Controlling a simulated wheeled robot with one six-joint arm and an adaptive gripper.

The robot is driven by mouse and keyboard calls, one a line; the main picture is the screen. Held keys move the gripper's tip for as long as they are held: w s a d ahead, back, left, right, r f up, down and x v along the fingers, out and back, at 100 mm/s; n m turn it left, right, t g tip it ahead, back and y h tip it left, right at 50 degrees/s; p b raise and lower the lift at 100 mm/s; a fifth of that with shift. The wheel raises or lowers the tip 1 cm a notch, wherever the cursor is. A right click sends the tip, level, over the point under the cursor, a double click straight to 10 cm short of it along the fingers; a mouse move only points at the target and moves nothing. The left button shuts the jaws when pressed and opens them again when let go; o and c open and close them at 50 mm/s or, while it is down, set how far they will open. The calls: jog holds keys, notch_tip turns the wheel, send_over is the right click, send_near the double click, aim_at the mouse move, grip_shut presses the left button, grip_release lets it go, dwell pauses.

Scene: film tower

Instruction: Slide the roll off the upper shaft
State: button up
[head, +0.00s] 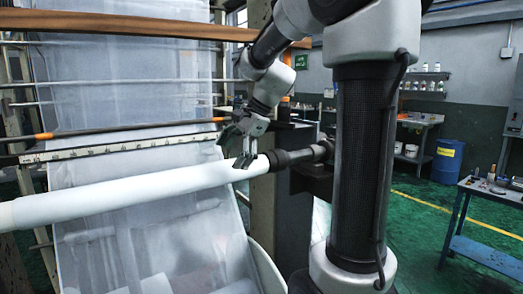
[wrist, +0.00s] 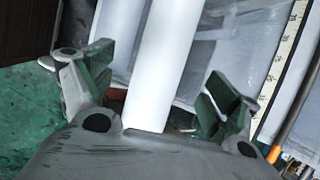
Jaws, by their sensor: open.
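The long white roll (head: 140,188) runs across the head view from the left edge, rising slightly to the right. Its right end lies beside a dark shaft holder (head: 297,156); the shaft inside the roll is hidden. My gripper (head: 243,160) is at the roll near this right end, coming from above. In the wrist view the roll (wrist: 163,65) passes between the two spread fingers of my gripper (wrist: 157,78). The fingers are open, with a gap visible on both sides of the roll. I cannot tell whether the palm touches it.
Translucent film (head: 130,85) hangs behind and below the roll. A ruler bar (head: 120,147) and an orange-tipped rod (head: 130,127) cross just above it. A blue barrel (head: 447,160) and a blue workbench (head: 490,192) stand right. Green floor (head: 420,222) is clear between.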

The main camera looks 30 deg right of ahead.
aim_at(102, 187)
jog(key=shift+w+d+f, duration=0.1)
jog(key=shift+w+d, duration=0.1)
jog(key=shift+d, duration=0.05)
jog(key=shift+w+f, duration=0.15)
jog(key=shift+f, duration=0.2)
jog(key=x, duration=0.7)
jog(key=shift+r, duration=0.1)
jog(key=c, duration=1.8)
jog(key=shift+a+r, duration=0.2)
jog(key=shift+a, duration=7.9)
jog(key=shift+c, duration=0.6)
jog(key=shift+w+a, duration=0.1)
jog(key=shift+a, duration=7.95)
